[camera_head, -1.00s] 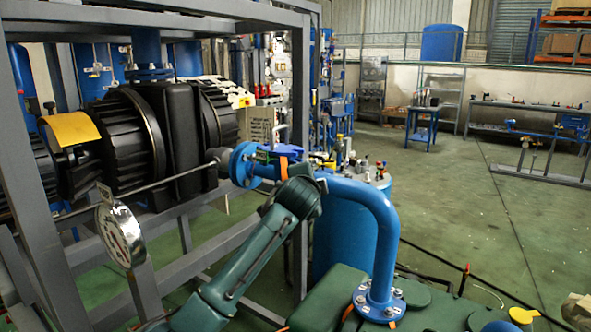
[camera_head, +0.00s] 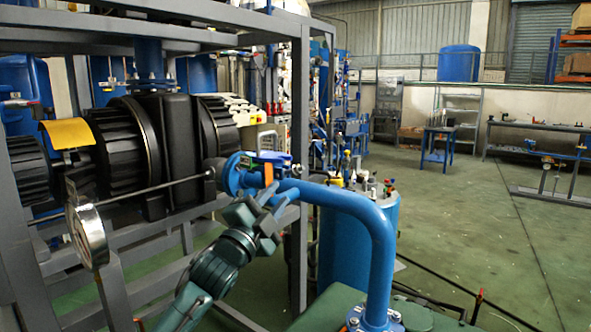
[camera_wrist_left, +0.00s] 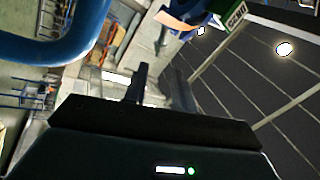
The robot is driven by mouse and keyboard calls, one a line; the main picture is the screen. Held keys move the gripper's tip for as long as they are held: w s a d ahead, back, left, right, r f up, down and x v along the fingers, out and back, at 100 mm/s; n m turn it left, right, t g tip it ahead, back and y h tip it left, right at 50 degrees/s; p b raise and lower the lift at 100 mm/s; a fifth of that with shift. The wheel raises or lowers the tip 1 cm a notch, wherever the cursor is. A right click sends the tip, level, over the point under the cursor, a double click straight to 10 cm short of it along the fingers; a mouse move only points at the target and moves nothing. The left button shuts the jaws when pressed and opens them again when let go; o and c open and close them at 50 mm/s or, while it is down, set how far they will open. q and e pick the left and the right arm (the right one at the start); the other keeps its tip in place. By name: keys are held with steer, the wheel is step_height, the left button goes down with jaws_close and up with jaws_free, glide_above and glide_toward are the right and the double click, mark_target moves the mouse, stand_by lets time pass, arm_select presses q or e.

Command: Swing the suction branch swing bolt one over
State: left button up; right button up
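The blue suction branch (camera_head: 355,210) runs from a flange (camera_head: 231,174) beside the black machine and bends down to the green body at the bottom. An orange piece (camera_head: 268,174) and a blue handle-like part (camera_head: 270,156) sit by the flange; I cannot tell the swing bolt apart there. My left gripper (camera_head: 268,198) is just below these parts, its fingers pointing up. In the left wrist view its two fingers (camera_wrist_left: 158,85) stand apart with nothing between them. The orange piece (camera_wrist_left: 174,20) shows beyond the fingertips there. My right gripper is out of view.
A grey steel frame (camera_head: 299,120) surrounds the black machine (camera_head: 165,150). A round gauge (camera_head: 88,238) stands at the lower left. A thin rod (camera_head: 150,188) runs toward the flange. A blue drum (camera_head: 345,250) stands behind the branch. The green floor at right is open.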

mark_target(296, 167)
arm_select(q)
steer(key=p+x, duration=0.1)
steer(key=x, duration=1)
steer(key=shift+p, duration=0.3)
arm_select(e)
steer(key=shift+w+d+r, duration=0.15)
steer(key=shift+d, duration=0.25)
arm_select(q)
jaws_close()
steer(key=shift+a+r+n+y+p, duration=0.1)
steer(key=shift+r+n+y+p, duration=0.15)
steer(key=shift+n, duration=0.35)
steer(key=shift+r+n+y+p, duration=0.2)
steer(key=shift+n+y+p, duration=0.15)
steer(key=shift+n, duration=0.25)
steer(key=shift+w+a+r+n+y, duration=0.1)
steer(key=shift+n+y, duration=0.3)
steer(key=shift+n, duration=0.2)
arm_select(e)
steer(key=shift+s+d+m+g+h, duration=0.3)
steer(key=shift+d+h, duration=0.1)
